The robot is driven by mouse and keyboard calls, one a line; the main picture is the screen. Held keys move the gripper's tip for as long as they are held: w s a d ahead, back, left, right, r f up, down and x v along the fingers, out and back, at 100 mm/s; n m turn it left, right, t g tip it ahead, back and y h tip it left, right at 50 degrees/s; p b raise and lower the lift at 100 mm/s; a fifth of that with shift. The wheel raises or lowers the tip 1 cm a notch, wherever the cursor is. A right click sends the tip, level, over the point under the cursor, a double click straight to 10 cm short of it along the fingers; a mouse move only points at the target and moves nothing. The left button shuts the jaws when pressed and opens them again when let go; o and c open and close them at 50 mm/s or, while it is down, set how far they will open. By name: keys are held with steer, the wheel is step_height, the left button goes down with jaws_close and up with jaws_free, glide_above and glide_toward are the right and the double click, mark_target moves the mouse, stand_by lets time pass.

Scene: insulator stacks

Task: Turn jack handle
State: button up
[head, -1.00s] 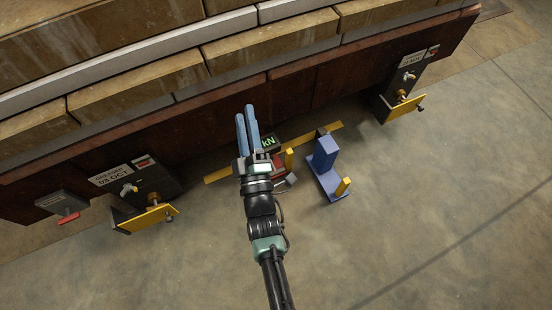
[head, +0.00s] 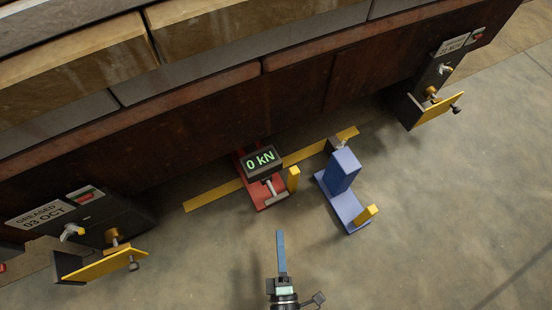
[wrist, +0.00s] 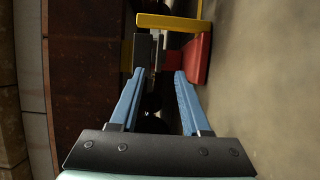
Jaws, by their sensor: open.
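The jack (head: 249,180) is a red unit on the floor at the foot of the stack, with a black display reading 0 kN in green. Its grey T-shaped handle (head: 270,189) sticks out toward me below the display, beside a yellow post (head: 293,179). My gripper (head: 281,233) is in front of the jack, apart from it in the head view; only one blue finger shows clearly there. In the wrist view my gripper (wrist: 158,72) is open, its two blue fingers spread. The jack's red body (wrist: 197,62) and dark parts lie beyond the fingertips; the handle is hard to make out.
A blue block stand (head: 343,172) with a yellow peg is right of the jack. A yellow strip (head: 213,195) lies on the floor behind. Yellow-plated brackets (head: 105,264) (head: 436,107) stand left and right. Floor at the lower right is clear.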

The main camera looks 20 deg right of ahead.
mark_target(277, 198)
steer(key=b+x, duration=0.3)
steer(key=x, duration=0.8)
steer(key=shift+w+d, duration=0.1)
steer(key=shift+w, duration=0.2)
jaws_close()
